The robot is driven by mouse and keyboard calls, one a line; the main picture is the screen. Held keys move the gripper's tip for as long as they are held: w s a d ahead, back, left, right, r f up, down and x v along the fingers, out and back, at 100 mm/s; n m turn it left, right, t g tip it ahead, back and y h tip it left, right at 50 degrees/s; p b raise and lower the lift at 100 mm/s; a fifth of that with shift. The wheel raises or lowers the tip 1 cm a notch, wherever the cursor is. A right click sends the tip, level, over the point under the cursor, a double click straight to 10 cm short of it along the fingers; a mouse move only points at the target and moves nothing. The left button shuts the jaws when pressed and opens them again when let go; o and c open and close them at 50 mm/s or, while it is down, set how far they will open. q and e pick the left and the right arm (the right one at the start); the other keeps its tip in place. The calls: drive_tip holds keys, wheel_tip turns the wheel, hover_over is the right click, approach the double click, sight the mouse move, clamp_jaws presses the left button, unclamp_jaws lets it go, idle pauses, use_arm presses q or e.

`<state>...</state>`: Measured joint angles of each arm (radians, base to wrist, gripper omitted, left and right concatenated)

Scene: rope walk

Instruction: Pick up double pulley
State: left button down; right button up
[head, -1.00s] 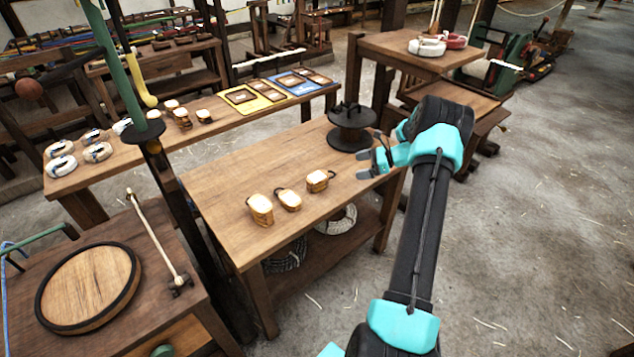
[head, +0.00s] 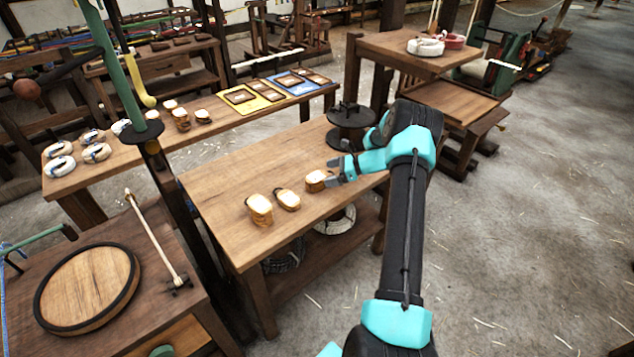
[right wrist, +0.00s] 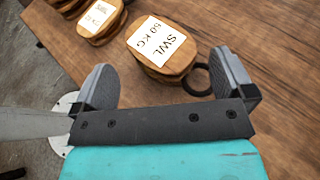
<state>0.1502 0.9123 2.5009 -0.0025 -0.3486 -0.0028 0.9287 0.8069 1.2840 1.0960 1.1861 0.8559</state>
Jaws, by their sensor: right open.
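Three wooden pulley blocks with pale labels stand in a row on the middle bench. The right-hand block (head: 316,181), likely the double pulley, is nearest my right gripper (head: 335,172). In the right wrist view this block (right wrist: 162,45) reads "SWL" with a kg figure, has layered wooden cheeks and a dark ring at its side. My right gripper (right wrist: 163,66) is open, with the block just beyond and between its fingers, not gripped. The middle block (head: 287,200) and the taller left block (head: 259,209) stand to the left. My left gripper is not in view.
A dark spool (head: 351,122) stands at the bench's far right corner, behind my right arm. The bench top (head: 225,179) is clear left of the blocks. A back bench holds more blocks and blue (head: 300,82) and yellow mats. Rope coils lie on the lower shelf.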

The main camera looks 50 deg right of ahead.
sight(320, 176)
drive_tip(key=shift+x, duration=2.65)
drive_tip(key=shift+s+f, duration=0.15)
drive_tip(key=c, duration=1)
drive_tip(key=shift+r, duration=0.6)
drive_tip(key=shift+s+a+r, duration=0.15)
drive_tip(key=shift+a+r, duration=0.05)
drive_tip(key=shift+r, duration=0.4)
drive_tip(key=shift+s+a+r, duration=0.15)
drive_tip(key=shift+r, duration=0.5)
drive_tip(key=s+a, duration=0.6)
drive_tip(key=a, duration=0.1)
drive_tip(key=s+a+r, duration=0.1)
drive_tip(key=s+a, duration=0.3)
drive_tip(key=shift+a+r, duration=0.15)
